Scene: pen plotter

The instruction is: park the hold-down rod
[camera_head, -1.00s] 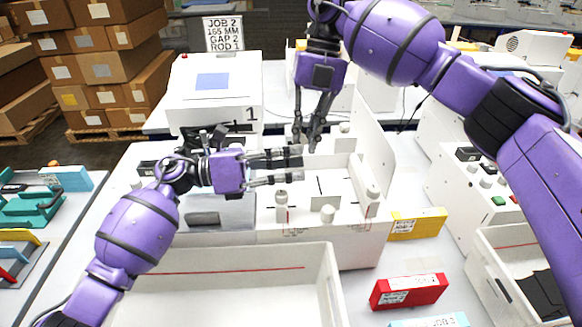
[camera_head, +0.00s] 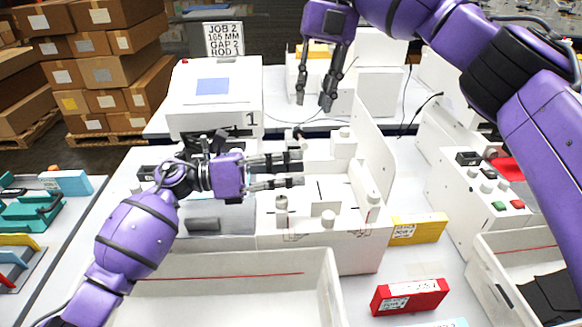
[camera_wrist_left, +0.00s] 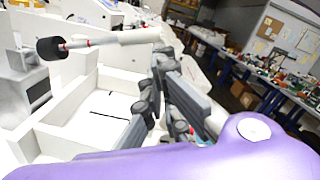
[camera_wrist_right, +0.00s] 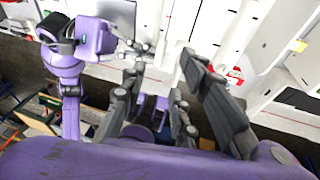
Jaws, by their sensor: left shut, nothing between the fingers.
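The white plotter (camera_head: 330,245) stands in the middle of the bench with an open, walled top. In the left wrist view a white rod (camera_wrist_left: 125,37) with red marks and a black end lies over the far side of the walled bay. I cannot clearly pick this rod out in the head view. My left gripper (camera_head: 301,168) is shut and empty above the plotter's left half; it also shows in the left wrist view (camera_wrist_left: 165,105). My right gripper (camera_head: 315,98) is open, fingers pointing down, above and behind the plotter. Nothing shows between its fingers.
A sign (camera_head: 223,39) reads JOB 2, 165 MM, GAP 2, ROD 1. White posts, including a front one (camera_head: 327,219), rise from the plotter. An open white bin (camera_head: 235,262) stands in front. Yellow (camera_head: 418,228) and red (camera_head: 409,296) boxes lie to the right.

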